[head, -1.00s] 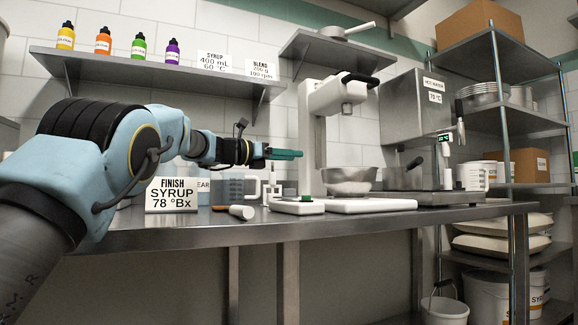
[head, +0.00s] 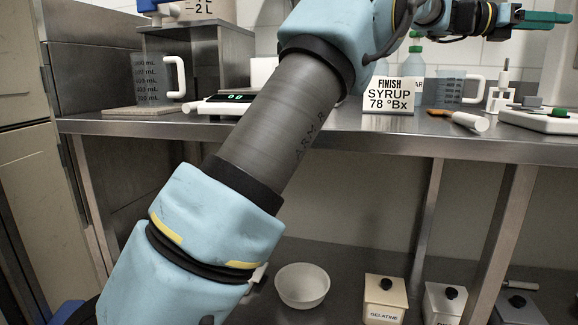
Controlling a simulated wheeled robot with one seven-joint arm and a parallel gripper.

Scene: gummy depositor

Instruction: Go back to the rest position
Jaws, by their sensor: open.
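My arm crosses the head view from bottom left to upper right, in front of the steel counter (head: 330,140). My gripper (head: 550,18) is at the upper right edge, with its green fingers pointing right. It is open, with nothing seen in it. It is above the counter, to the right of and higher than the finish syrup sign (head: 390,95).
A measuring jug (head: 152,78) and a scale (head: 232,104) stand at the counter's left. Another jug (head: 445,88), a white cylinder (head: 471,121) and a white device (head: 545,120) stand right. A bowl (head: 302,286) and a gelatine bin (head: 385,298) are below.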

